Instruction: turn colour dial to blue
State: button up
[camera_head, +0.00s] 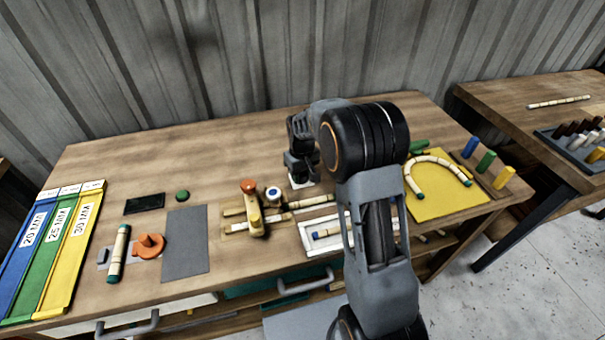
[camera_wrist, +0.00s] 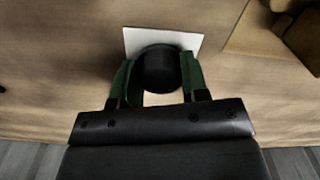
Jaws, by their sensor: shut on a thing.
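The dial is a round black knob (camera_wrist: 158,68) on a white square plate (camera_wrist: 190,41) on the table. My gripper (camera_wrist: 157,78) is shut on the knob, with one green-padded finger on each side of it. In the head view my gripper (camera_head: 299,170) points down at the table's middle, and a sliver of the white plate (camera_head: 302,184) shows below it. The knob is hidden there by my gripper. I see no colour marks or pointer on the dial in either view, so its setting cannot be told.
Left of the plate stand a wooden fixture with an orange knob (camera_head: 248,186) and a round white-and-blue piece (camera_head: 273,193). A yellow board (camera_head: 446,200) with a bent rattan piece lies to the right. Blue, green and yellow trays (camera_head: 50,250) are at far left. The table behind is clear.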

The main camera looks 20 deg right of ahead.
aim_at(302, 174)
jog(key=o, duration=0.9)
jog(key=shift+o, duration=0.2)
jog(key=shift+r, duration=0.1)
notch_tip(302, 174, up, 14)
jog(key=shift+w, duration=0.1)
dwell(0.5)
jog(key=s+m+t, duration=0.3)
jog(key=s, duration=2)
jog(key=shift+f+t, duration=0.3)
jog(key=shift+f, duration=0.05)
